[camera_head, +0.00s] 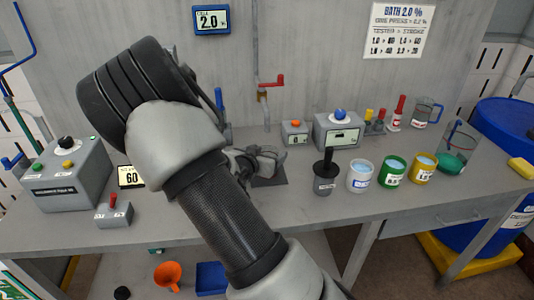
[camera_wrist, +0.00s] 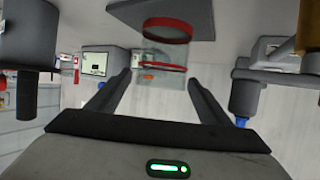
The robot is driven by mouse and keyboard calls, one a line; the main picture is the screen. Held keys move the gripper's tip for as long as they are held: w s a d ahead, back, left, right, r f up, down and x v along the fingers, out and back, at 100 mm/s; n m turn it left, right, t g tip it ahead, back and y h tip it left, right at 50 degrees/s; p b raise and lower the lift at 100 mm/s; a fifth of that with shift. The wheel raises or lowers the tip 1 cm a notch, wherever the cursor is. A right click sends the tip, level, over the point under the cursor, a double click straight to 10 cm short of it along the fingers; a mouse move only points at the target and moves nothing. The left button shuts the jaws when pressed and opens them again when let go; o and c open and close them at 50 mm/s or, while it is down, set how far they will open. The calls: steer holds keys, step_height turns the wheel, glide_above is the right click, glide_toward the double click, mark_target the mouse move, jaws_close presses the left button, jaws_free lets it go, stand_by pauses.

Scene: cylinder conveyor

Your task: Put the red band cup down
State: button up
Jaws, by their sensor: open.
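The red band cup (camera_wrist: 165,54) is a clear cup with red rings. In the wrist view, where the scene appears upside down, it stands on a dark square plate (camera_wrist: 190,18). My gripper (camera_wrist: 159,77) is open, with one finger on each side of the cup and a visible gap on both sides. In the head view my arm covers much of the middle, and my gripper (camera_head: 257,160) shows only partly, above the dark plate (camera_head: 270,181). I cannot make out the cup there.
Right of the plate stand a dark cup with a black handle (camera_head: 325,177), a white cup (camera_head: 361,178), a green cup (camera_head: 392,173) and a yellow cup (camera_head: 423,168). A red-handled tap (camera_head: 272,82) rises behind. A grey control box (camera_head: 65,175) stands left. The bench front is mostly clear.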

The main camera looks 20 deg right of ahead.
steer(key=s+a+r+n+y+p, duration=0.1)
steer(key=s+a+r+y, duration=0.3)
steer(key=a, duration=0.3)
steer(key=s+a+r+n+y, duration=0.2)
steer(key=s+a+r+y, duration=0.15)
steer(key=a, duration=0.35)
steer(key=s+a+r+n+y+p, duration=0.1)
steer(key=s+a+r+y, duration=0.3)
steer(key=a, duration=0.3)
steer(key=s+d+r+n+g, duration=0.1)
steer(key=s+r, duration=0.2)
steer(key=s, duration=0.3)
steer(key=s+d+r+n+g+h, duration=0.1)
steer(key=s+d+r+n, duration=0.1)
steer(key=s, duration=0.5)
steer(key=s+d+r+n+g, duration=0.1)
steer(key=s+r+n, duration=0.1)
steer(key=s+r, duration=0.2)
steer(key=s, duration=0.3)
steer(key=shift+d+r+g+h, duration=0.15)
steer(key=shift+d+g+h, duration=0.05)
steer(key=shift+g+h, duration=0.2)
